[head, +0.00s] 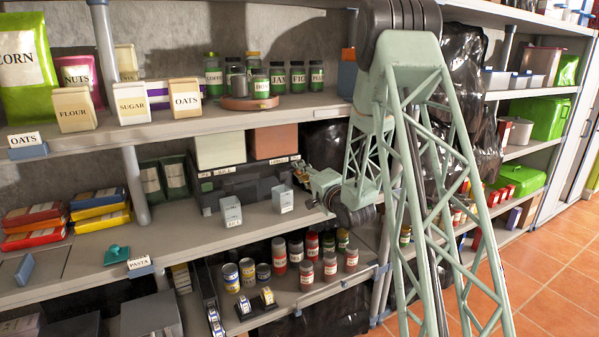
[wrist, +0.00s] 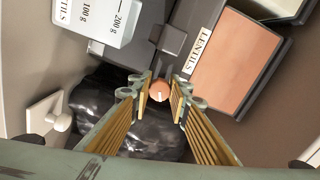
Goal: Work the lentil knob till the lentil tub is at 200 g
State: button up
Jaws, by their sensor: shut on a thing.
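In the wrist view, the small orange-brown lentil knob (wrist: 160,91) sits between the two fingertips of my gripper (wrist: 161,97), which is shut on it. The pale lentil tub (wrist: 95,22) is at the upper left of the wrist view, with 100 g and 200 g marks on its face; no lentil level can be made out. The orange-brown lentil hopper (wrist: 238,62), beside a LENTILS label, is at the right. In the head view the hopper (head: 273,141) and the tub (head: 282,199) are on the middle shelf, with my gripper (head: 303,173) to their right; the knob is hidden.
A second, pale hopper (head: 220,146) and tub (head: 231,210) stand to the left on the same dark dispenser. Black plastic (wrist: 110,105) lies behind my fingers. A white knob plate (wrist: 52,122) is at the wrist view's left. Jars (head: 293,262) fill the shelf below.

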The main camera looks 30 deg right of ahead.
jog(key=m, duration=0.4)
jog(key=shift+m, duration=0.3)
jog(key=shift+p, duration=0.3)
jog(key=o, duration=0.6)
jog(key=shift+s, duration=0.15)
jog(key=s, duration=1.1)
jog(key=shift+s, duration=0.4)
jog(key=shift+d, duration=0.1)
jog(key=shift+r, duration=0.15)
